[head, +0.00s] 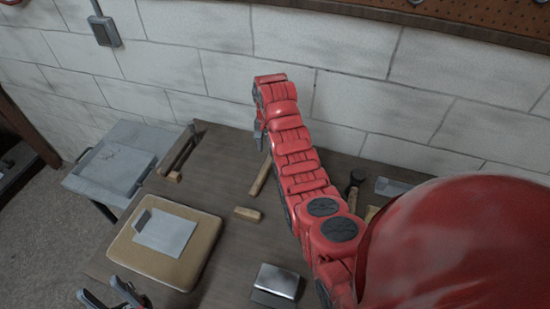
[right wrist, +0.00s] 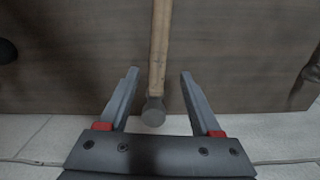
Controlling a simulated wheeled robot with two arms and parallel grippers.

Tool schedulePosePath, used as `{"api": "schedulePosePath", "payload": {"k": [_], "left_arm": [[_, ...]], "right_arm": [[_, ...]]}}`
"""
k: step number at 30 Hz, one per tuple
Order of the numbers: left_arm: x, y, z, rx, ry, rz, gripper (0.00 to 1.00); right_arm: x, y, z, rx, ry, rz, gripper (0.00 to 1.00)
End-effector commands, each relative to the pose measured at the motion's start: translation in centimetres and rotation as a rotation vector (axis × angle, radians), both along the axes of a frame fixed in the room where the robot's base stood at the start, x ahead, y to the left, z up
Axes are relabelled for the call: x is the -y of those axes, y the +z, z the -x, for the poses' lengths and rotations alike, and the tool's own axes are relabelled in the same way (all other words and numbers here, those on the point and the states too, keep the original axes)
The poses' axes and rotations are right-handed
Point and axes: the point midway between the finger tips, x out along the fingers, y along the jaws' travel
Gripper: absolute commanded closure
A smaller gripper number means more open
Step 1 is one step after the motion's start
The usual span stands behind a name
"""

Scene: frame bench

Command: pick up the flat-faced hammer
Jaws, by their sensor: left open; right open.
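A hammer with a pale wooden handle (right wrist: 158,45) and a grey, round-looking head (right wrist: 153,112) lies on the bench in the right wrist view. Its handle also shows in the head view (head: 261,176), beside my red right arm, which hides its head. I cannot tell from its face whether it is the flat-faced one. My right gripper (right wrist: 159,73) is open, with the hammer in line between its fingers and no visible grip on it. It also shows in the head view (head: 260,137). My left gripper (head: 106,293) is open and empty at the bottom left.
Another dark-headed tool (head: 352,188) stands right of my arm, partly hidden. A wooden block (head: 248,214), a metal block (head: 275,283), a tan pad (head: 190,264) with a grey sheet, and a wood-ended tool (head: 177,158) lie on the bench. The block wall (head: 350,75) is close behind.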

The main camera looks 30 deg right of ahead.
Motion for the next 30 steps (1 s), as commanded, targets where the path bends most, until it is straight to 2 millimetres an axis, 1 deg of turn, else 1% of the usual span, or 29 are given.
{"api": "schedulePosePath", "payload": {"k": [1,3,7,10,15,16,21,25,30], "left_arm": [[0.0,-0.1,0.0,0.001,0.000,0.000,0.50],[0.0,-0.1,0.0,0.002,0.000,0.000,0.50],[0.0,0.3,0.0,0.001,0.000,0.000,0.50],[0.0,1.5,0.0,0.002,0.000,0.000,0.50],[0.0,3.2,0.0,0.002,0.000,0.000,0.50],[0.0,3.1,0.0,0.002,0.000,0.000,0.50],[0.0,3.5,0.0,0.002,0.000,0.000,0.50],[0.0,3.6,0.0,0.002,0.000,0.000,0.50],[0.0,3.5,0.0,0.001,0.000,0.000,0.50]], "right_arm": [[0.0,-0.7,0.1,-0.003,0.000,-0.001,0.35],[-0.1,-1.3,0.1,-0.005,0.001,-0.001,0.35],[-0.1,-1.6,0.1,-0.006,0.001,-0.002,0.35],[0.1,-2.1,0.1,-0.005,0.001,-0.001,0.35],[0.3,-4.2,0.2,-0.008,0.000,-0.002,0.35],[0.3,-4.7,0.1,-0.006,0.000,-0.002,0.35],[0.4,-6.1,0.1,-0.004,0.000,-0.001,0.35],[0.4,-6.5,0.0,-0.001,0.000,0.000,0.35],[0.3,-6.6,0.0,-0.001,0.001,0.001,0.35]]}}
